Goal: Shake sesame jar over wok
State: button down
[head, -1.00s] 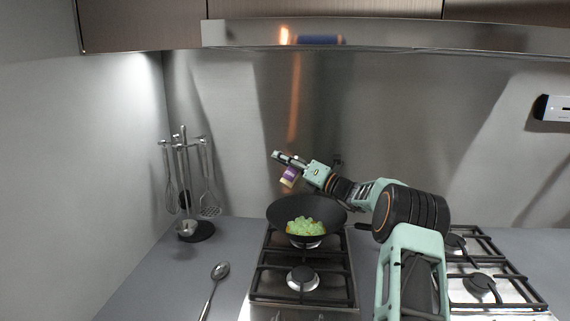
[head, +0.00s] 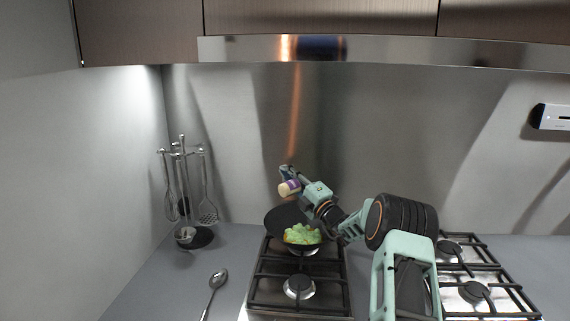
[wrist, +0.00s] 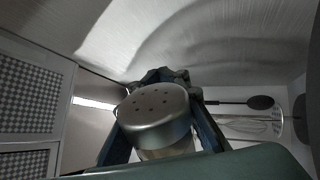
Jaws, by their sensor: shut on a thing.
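In the wrist view the jar's perforated metal lid (wrist: 153,106) faces the camera, with the fingers on either side of the jar. The black wok (head: 284,217) sits on the back burner of the left hob and holds green and yellow food (head: 302,234). My arm hides the wok's right side. I cannot see any seeds falling.
A utensil stand (head: 190,193) with hanging tools is at the back left. A metal spoon (head: 213,290) lies on the counter left of the hob (head: 297,290). Another hob (head: 478,285) is on the right. The range hood (head: 380,49) hangs above.

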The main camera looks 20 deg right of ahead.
jog(key=shift+w+d+f+m+t+h+p, duration=0.1)
jog(key=shift+d+m+t+h+p, duration=0.1)
jog(key=shift+m+h+p, duration=0.7)
jog(key=shift+w+d+r+m+t+h+p, duration=0.2)
jog(key=shift+m+p, duration=0.35)
jog(key=shift+m, duration=0.9)
jog(key=shift+s+d+f+m+t+h+p, duration=0.1)
jog(key=shift+d+f+m+h+p, duration=0.1)
jog(key=shift+m+h+p, duration=0.7)
jog(key=shift+m+y, duration=0.25)
jog(key=shift+y, duration=0.05)
jog(key=shift+a+b, duration=0.1)
jog(key=shift+b, duration=0.2)
jog(key=n+g+y+b, duration=0.1)
jog(key=n+y+b, duration=0.1)
jog(key=n, duration=0.3)
jog(key=a+n+g+y+b, duration=0.1)
jog(key=n+y+b, duration=0.1)
jog(key=n, duration=0.3)
jog(key=n+g+y+b, duration=0.1)
jog(key=n+y+b, duration=0.1)
jog(key=n, duration=0.3)
jog(key=shift+s+a+r+b, duration=0.3)
jog(key=shift+a+b, duration=0.05)
jog(key=shift+b, duration=0.3)
